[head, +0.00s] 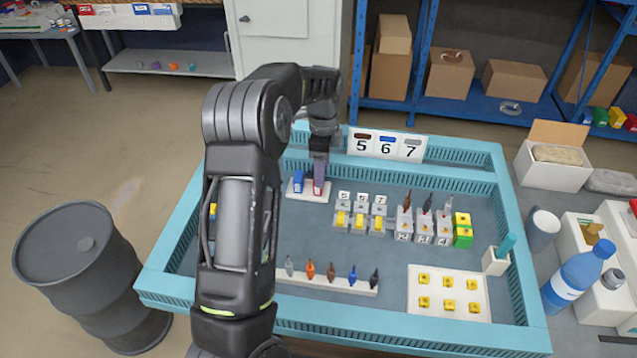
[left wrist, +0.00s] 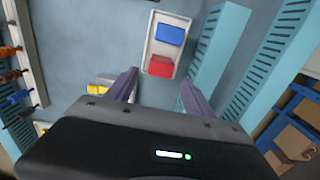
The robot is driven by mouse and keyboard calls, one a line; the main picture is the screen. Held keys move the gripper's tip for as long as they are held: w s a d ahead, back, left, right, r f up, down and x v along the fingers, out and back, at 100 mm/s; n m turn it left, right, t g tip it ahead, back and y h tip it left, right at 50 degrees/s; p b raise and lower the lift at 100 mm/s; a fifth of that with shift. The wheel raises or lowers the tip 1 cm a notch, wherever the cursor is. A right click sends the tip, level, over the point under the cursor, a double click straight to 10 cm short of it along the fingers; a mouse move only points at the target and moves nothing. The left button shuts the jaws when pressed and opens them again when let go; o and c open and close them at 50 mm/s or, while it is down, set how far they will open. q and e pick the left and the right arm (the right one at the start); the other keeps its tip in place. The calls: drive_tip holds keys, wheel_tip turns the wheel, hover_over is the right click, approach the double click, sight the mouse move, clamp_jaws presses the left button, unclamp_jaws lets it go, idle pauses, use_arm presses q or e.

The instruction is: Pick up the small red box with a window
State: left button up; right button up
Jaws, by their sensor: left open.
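The small red box (head: 318,187) stands on a white tray (head: 300,196) at the back left of the teal-rimmed work table, beside a blue box (head: 298,181). In the left wrist view the red box (left wrist: 159,66) lies at the near end of the white tray, with the blue box (left wrist: 169,34) beyond it. My left gripper (head: 319,165) points down over the red box and hides part of it. In the left wrist view its fingers (left wrist: 158,90) are open, apart, with the red box ahead between them. A window on the box cannot be made out. My right gripper is not seen.
Grey sockets with yellow parts (head: 358,220) stand right of the tray. A number sign (head: 388,145) stands at the back rim. A strip of coloured pegs (head: 330,281) lies in front. The teal table rim (head: 480,155) is raised.

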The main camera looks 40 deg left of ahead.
use_arm(q)
drive_tip(key=shift+f+p, duration=0.55)
drive_tip(key=shift+f, duration=1.4)
clamp_jaws()
